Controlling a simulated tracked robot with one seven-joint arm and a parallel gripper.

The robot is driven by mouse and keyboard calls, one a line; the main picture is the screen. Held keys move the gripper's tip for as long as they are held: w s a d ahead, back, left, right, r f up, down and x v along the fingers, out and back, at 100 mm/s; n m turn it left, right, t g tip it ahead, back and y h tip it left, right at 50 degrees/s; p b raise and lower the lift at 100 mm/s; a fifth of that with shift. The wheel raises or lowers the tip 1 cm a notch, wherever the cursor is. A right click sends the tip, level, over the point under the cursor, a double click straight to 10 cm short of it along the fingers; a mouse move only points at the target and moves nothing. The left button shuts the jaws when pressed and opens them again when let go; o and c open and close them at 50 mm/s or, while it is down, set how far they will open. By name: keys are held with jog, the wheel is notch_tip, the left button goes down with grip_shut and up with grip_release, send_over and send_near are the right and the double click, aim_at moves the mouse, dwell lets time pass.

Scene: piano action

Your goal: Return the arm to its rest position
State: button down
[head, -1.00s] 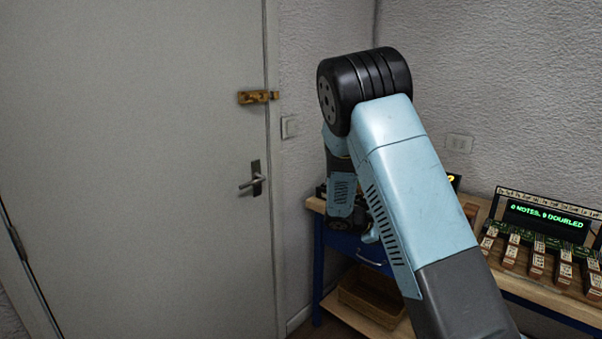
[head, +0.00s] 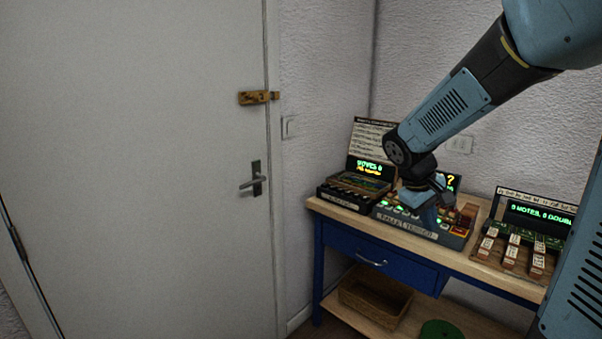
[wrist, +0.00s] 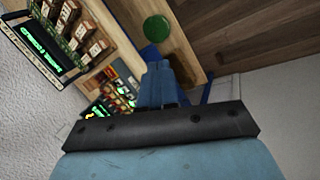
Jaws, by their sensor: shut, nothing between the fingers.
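My arm, pale blue and black, comes in from the right of the head view and bends down toward the workbench. My gripper (head: 430,216) hangs in front of the middle panel, its fingers shut and empty. In the wrist view the blue fingers (wrist: 160,84) lie together with nothing between them. The head view does not show clearly whether the fingertips touch the panel or stay clear of it.
The bench (head: 490,271) carries a left console (head: 346,194), a middle panel (head: 415,229) with lit buttons, and a right display (head: 537,216) with wooden blocks (head: 511,251). Below are a basket (head: 372,303) and a green disc (head: 441,329). A closed door (head: 140,150) stands left.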

jog(key=s+a+r+m+t+y, duration=0.2)
jog(key=s+a+r, duration=0.1)
jog(key=s, duration=0.6)
jog(key=s+a+r+m+t+y, duration=0.2)
jog(key=s+r, duration=0.3)
jog(key=s, duration=0.4)
jog(key=shift+a+y, duration=0.3)
jog(key=shift+a, duration=0.1)
